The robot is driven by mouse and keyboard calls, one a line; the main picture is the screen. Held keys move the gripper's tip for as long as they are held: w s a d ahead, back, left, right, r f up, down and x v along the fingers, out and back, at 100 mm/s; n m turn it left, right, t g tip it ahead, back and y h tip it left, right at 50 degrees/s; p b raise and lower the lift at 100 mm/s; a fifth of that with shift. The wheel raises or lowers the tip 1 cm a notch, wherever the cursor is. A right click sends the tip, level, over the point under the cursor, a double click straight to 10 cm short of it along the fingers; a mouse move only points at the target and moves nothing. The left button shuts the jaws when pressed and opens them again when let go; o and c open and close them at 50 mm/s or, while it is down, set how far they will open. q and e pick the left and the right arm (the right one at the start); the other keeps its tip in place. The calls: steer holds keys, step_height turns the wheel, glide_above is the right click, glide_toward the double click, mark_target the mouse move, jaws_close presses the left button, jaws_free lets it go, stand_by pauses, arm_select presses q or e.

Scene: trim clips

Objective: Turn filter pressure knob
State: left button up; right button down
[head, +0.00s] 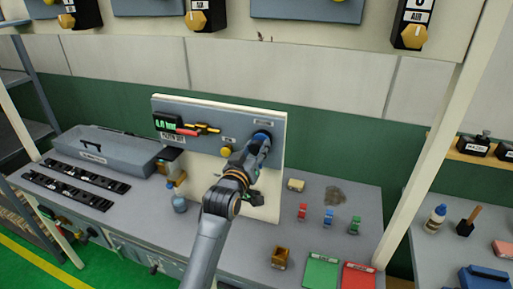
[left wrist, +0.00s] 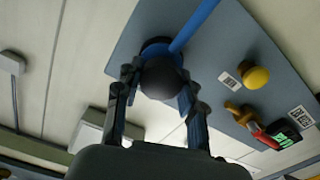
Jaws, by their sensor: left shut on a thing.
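The filter panel (head: 212,125) stands upright at the back of the workbench. At its upper right is a round knob with a blue base (head: 262,136), under a small label I cannot read. In the left wrist view the knob's dark round front (left wrist: 161,80) is between my left fingers, with the blue ring behind it. My left gripper (head: 259,148) reaches the panel and is shut on this knob; the fingers hide part of it. Its fingers show in the left wrist view (left wrist: 158,85) on both sides of the knob. My right gripper is not in view.
The panel also carries a yellow knob (head: 226,150), a green-lit display (head: 167,122) and a red and yellow valve handle (head: 198,129). Small coloured clips, a wooden block (head: 280,258), green and red trays are at right.

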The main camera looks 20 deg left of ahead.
arm_select(q)
steer(key=shift+n, duration=0.3)
steer(key=o, duration=1.2)
steer(key=shift+s, duration=0.2)
steer(key=s, duration=1.1)
steer(key=shift+s+a, duration=0.25)
steer(key=shift+s, duration=0.05)
